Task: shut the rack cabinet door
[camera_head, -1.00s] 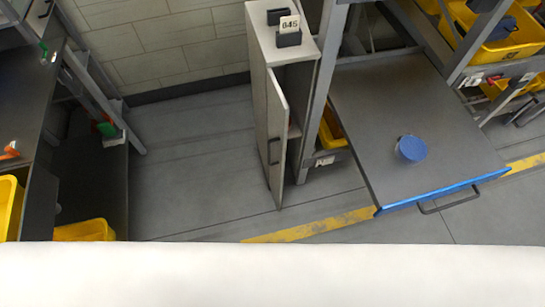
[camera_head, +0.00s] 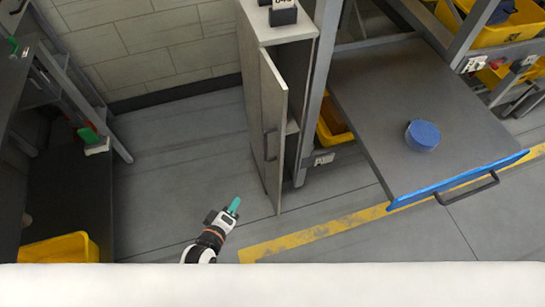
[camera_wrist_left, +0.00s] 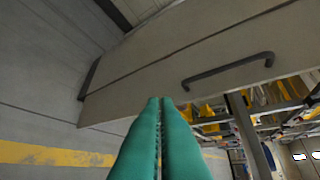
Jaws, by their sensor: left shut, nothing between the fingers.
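The rack cabinet (camera_head: 275,22) is a narrow grey cabinet standing in the middle of the head view. Its door (camera_head: 270,135) is partly open, with a gap to the cabinet body on its right side. The door has a dark handle (camera_head: 269,145), which also shows in the left wrist view (camera_wrist_left: 228,70). My left gripper (camera_head: 234,204) has teal fingers and is shut and empty, below and left of the door in the head view. In the left wrist view its fingers (camera_wrist_left: 160,104) point toward the door panel (camera_wrist_left: 180,50); contact cannot be told. My right gripper is not in view.
A pulled-out tray shelf (camera_head: 375,100) with a blue edge carries a blue round object (camera_head: 422,135), right of the cabinet. A dark rack with a yellow bin (camera_head: 60,250) stands at left. The floor (camera_head: 185,150) left of the door is clear.

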